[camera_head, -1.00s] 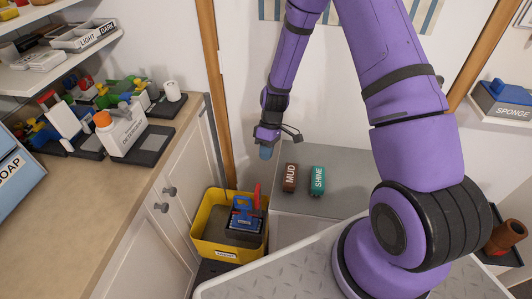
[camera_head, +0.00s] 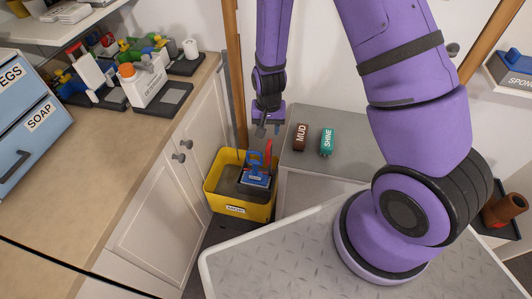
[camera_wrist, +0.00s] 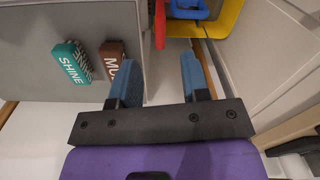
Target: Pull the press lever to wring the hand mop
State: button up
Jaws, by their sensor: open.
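The yellow bucket (camera_head: 235,208) stands on the floor between the cabinet and the grey box, and holds a blue press (camera_head: 257,180) with a blue handle. The red lever (camera_head: 267,150) stands up at the press's right side. My gripper (camera_head: 266,130) is open and empty, pointing down just above the lever. In the wrist view, my gripper (camera_wrist: 158,68) shows two blue fingers apart. I see no contact with the lever.
A grey box (camera_head: 345,150) right of the bucket carries a brown MUD item (camera_head: 301,137) and a teal SHINE item (camera_head: 327,142). The white cabinet (camera_head: 165,200) with knobs closes in the left side. A wooden post (camera_head: 237,80) rises behind the bucket.

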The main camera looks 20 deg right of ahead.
aim_at(268, 148)
jog(key=shift+f, duration=5.4)
grip_shut()
